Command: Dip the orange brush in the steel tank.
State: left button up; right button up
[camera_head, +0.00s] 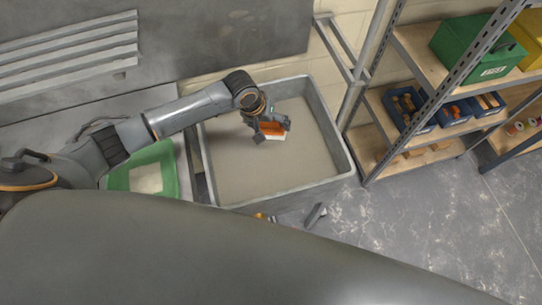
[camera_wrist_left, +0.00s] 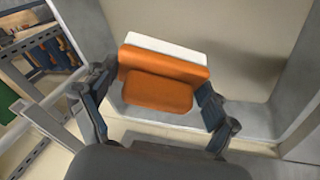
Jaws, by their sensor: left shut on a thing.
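The orange brush (camera_head: 271,129) has an orange back and a white bristle side. My left gripper (camera_head: 268,128) is shut on it, with a finger at each side of the orange part. In the left wrist view the brush (camera_wrist_left: 160,80) sits between the two dark fingers of the gripper (camera_wrist_left: 152,100). The grey steel tank (camera_head: 341,161) is a wide rectangular tub with a flat beige-grey surface inside. In the head view the brush shows over the middle of the tank's opening; I cannot tell whether its white side touches the surface. My right gripper is not in view.
A green tub (camera_head: 170,172) with pale contents stands left of the tank, under my left arm. A metal shelf (camera_head: 419,45) with a green box (camera_head: 468,45) and blue bins stands at right. The floor at lower right is clear.

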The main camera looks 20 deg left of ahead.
aim_at(265, 124)
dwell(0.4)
pick_arm(q)
jog(key=shift+r, duration=2.05)
jog(key=b+v, duration=0.1)
jog(key=b, duration=0.3)
jog(key=b+v, duration=0.1)
jog(key=b, duration=0.2)
jog(key=shift+s+a+r+b, duration=0.2)
jog(key=shift+a+r+b, duration=0.05)
jog(key=shift+a+b, duration=0.15)
jog(key=s+a+r+m+b, duration=0.1)
jog(key=s+a+r+b, duration=0.1)
jog(key=s+r+b, duration=0.2)
jog(key=s+b, duration=0.1)
jog(key=b, duration=0.1)
jog(key=shift+s+m+b, duration=0.2)
jog(key=shift+m+b, duration=0.15)
jog(key=shift+m, duration=0.05)
